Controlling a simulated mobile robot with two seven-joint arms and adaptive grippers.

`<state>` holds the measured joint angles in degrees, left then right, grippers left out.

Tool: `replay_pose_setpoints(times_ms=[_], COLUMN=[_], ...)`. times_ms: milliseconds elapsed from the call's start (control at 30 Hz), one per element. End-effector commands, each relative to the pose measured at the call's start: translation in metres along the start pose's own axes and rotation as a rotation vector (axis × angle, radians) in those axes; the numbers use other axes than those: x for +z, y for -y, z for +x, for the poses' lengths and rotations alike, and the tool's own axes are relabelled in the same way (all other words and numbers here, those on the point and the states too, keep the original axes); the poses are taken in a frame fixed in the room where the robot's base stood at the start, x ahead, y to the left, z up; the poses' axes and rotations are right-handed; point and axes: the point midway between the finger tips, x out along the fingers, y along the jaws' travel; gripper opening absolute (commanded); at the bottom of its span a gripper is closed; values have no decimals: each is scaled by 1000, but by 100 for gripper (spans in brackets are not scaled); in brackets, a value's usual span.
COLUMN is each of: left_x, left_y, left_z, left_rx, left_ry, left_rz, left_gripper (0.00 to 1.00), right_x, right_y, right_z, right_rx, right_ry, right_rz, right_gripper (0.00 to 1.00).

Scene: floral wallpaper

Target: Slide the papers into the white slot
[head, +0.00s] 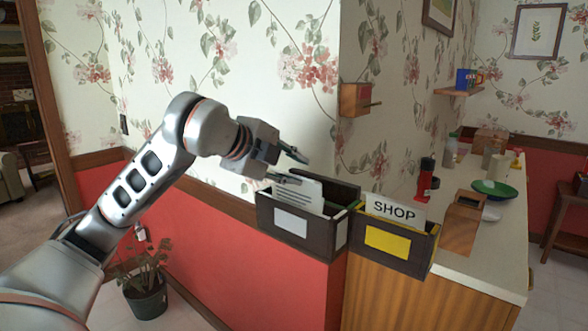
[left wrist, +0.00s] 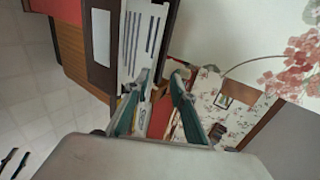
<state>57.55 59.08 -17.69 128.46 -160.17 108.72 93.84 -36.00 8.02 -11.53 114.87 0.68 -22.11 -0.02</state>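The papers (head: 300,194), white sheets with dark printed lines, stand a little tilted in the dark box with the white label, the white slot (head: 266,213). Their upper part sticks out above the box's front wall. The papers also show in the left wrist view (left wrist: 141,42), beyond the fingertips, beside the white label (left wrist: 101,33). My left gripper (head: 301,170) is just above the box, at the papers' top edge. Its two fingers are apart in the left wrist view (left wrist: 159,80), with no paper clearly gripped between them. The papers' lower part is hidden in the box.
A dark box with a yellow label (head: 387,240) and a SHOP card (head: 394,208) stands right of the white slot. The floral wall is close behind the gripper.

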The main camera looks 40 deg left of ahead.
Motion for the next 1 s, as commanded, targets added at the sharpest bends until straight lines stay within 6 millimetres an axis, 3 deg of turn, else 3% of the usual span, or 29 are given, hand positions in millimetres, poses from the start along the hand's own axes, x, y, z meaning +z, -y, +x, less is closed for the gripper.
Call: replay_pose_setpoints(times_ms=[367, 800, 1000], left_x=[0, 1, 0], left_y=[1, 1, 0], left_z=[-8, -90, -114], left_rx=[-2, -4, -2], left_ry=[1, 3, 1], left_rz=[1, 1, 0], left_gripper=[24, 24, 24], right_x=[7, 4, 4], right_y=[3, 2, 2], right_z=[-3, -2, -2], right_rx=[-6, -4, -4], right_ry=[11, 7, 7], right_rz=[0, 1, 2], right_gripper=[40, 40, 40])
